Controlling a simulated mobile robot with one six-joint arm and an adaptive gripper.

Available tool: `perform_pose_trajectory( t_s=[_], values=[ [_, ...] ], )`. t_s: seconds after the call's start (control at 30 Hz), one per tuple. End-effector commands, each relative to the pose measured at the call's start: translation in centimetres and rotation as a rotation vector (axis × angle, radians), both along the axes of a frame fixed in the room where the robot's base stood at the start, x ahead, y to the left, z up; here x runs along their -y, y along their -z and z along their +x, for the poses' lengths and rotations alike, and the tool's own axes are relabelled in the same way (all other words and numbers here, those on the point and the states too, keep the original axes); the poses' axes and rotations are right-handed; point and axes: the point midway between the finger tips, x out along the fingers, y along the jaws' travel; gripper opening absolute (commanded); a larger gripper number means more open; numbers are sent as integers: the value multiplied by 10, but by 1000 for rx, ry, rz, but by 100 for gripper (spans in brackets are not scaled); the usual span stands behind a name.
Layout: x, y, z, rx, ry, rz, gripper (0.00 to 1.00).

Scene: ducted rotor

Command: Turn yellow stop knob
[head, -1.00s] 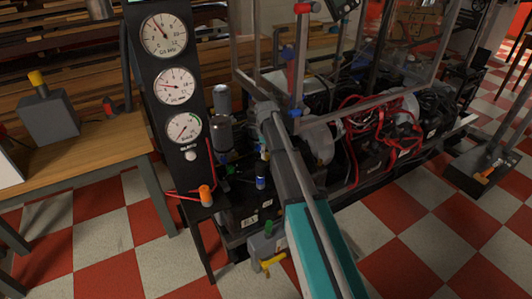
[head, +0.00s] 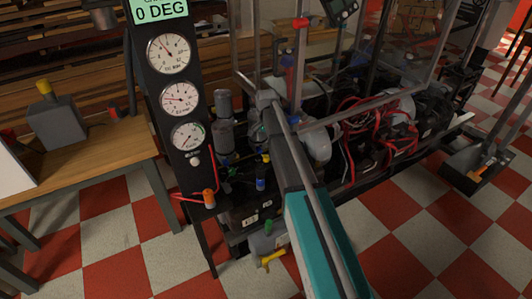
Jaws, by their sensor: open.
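One is a yellow knob (head: 44,87) on top of a grey box (head: 52,122) on the wooden table at the left. The other is a yellow handle (head: 272,258) low at the front of the black rig, beside the teal part of my arm. My arm reaches up from the bottom right to the rig, its far end in front of the machinery. My gripper's fingers cannot be made out, and neither yellow part is seen touched.
A black gauge panel (head: 155,75) with three round dials stands left of centre, its screen reading 0 DEG. A clear-walled frame and red hoses cover the rig. Checkered floor is open at lower left.

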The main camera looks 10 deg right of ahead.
Motion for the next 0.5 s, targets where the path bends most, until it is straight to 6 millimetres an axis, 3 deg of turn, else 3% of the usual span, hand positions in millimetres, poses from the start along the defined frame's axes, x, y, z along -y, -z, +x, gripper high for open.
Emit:
perform_pose_trajectory(
  t_s=[0.5],
  values=[
    [0, -42, 0, 0, -716, 0, 76]
  ],
)
